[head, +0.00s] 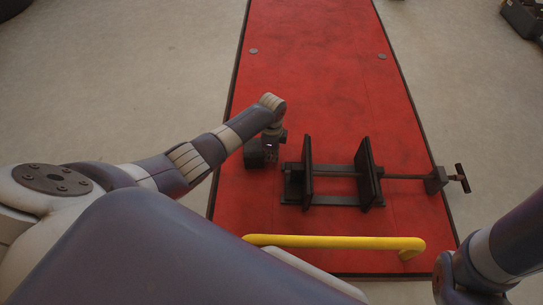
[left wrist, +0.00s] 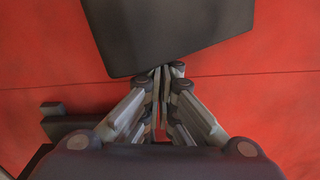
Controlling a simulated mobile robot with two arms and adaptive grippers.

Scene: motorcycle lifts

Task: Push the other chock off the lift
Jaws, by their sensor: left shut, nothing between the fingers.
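The red lift (head: 310,95) runs away from me as a long flat deck. A dark block, which looks like the chock (head: 254,156), sits on it left of the black wheel clamp. In the left wrist view the chock (left wrist: 170,32) fills the top middle. My left gripper (head: 268,156) points down at the chock's right side in the head view. In the left wrist view its fingers (left wrist: 162,76) are shut and empty, with their tips at the chock's near edge; I cannot tell whether they touch. My right gripper is out of view.
The black wheel clamp (head: 333,199) has two upright plates and a screw with a T-handle (head: 462,178) at the deck's right edge. A yellow bar (head: 335,242) crosses the near end. Grey floor (head: 140,80) lies clear on the left.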

